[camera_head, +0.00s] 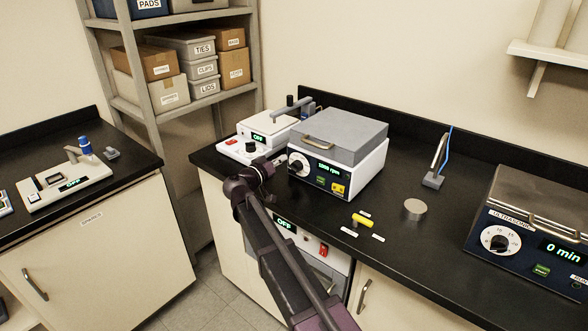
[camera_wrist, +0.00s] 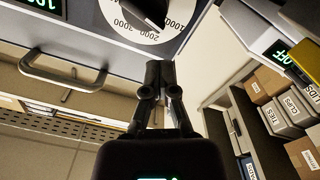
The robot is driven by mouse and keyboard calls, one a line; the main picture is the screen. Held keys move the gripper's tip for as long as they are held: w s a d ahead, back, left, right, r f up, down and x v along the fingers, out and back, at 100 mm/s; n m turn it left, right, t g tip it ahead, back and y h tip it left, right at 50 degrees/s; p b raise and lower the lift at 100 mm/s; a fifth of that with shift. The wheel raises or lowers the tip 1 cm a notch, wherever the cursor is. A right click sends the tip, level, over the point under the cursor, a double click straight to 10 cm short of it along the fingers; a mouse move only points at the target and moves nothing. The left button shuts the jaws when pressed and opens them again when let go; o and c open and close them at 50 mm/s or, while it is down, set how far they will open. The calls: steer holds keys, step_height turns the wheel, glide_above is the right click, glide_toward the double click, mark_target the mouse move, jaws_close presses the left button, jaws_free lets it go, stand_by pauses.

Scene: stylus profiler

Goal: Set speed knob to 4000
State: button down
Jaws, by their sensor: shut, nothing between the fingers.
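The speed knob (camera_head: 298,163) is black on a white round dial, on the front of a white centrifuge-like box (camera_head: 368,165) with a grey lid. Its green display (camera_head: 328,168) appears to read 1000 rpm. In the wrist view the knob (camera_wrist: 150,8) is at the top edge, partly cut off, and the dial (camera_wrist: 132,30) shows 1000, 2000 and 3000 upside down. The exact pointer direction is unclear. My gripper (camera_wrist: 160,68) is shut and empty, its fingertips just short of the dial and apart from the knob. In the head view my gripper (camera_head: 277,162) is beside the dial.
A white device reading OFF (camera_head: 262,135) stands left of the box. A yellow object (camera_head: 362,220), a grey disc (camera_head: 415,207) and a metal stand (camera_head: 434,180) are on the black counter. An ultrasonic bath (camera_head: 520,250) is at right. A drawer handle (camera_wrist: 62,80) shows below the dial.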

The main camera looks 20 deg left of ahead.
steer(key=shift+w+r+m+p, duration=0.2)
steer(key=shift+m+p, duration=0.1)
steer(key=shift+m, duration=0.25)
steer(key=shift+w+r+m+p, duration=0.15)
steer(key=shift+m+p, duration=0.15)
steer(key=shift+m, duration=0.25)
steer(key=shift+w+d+m+p, duration=0.15)
steer(key=shift+m+p, duration=0.4)
steer(key=shift+m, duration=0.55)
steer(key=shift+s+d+r+m, duration=0.2)
steer(key=shift+s+m, duration=0.1)
steer(key=shift+s, duration=0.1)
steer(key=shift+d+r, duration=0.1)
steer(key=d+m+p, duration=0.1)
steer(key=m, duration=0.1)
steer(key=s+d+r+m, duration=0.1)
steer(key=m, duration=0.1)
steer(key=shift+r+m+p, duration=0.2)
steer(key=shift+m+p, duration=0.15)
steer(key=shift+m, duration=0.05)
steer(key=shift+d+m, duration=0.1)
steer(key=shift+m, duration=0.2)
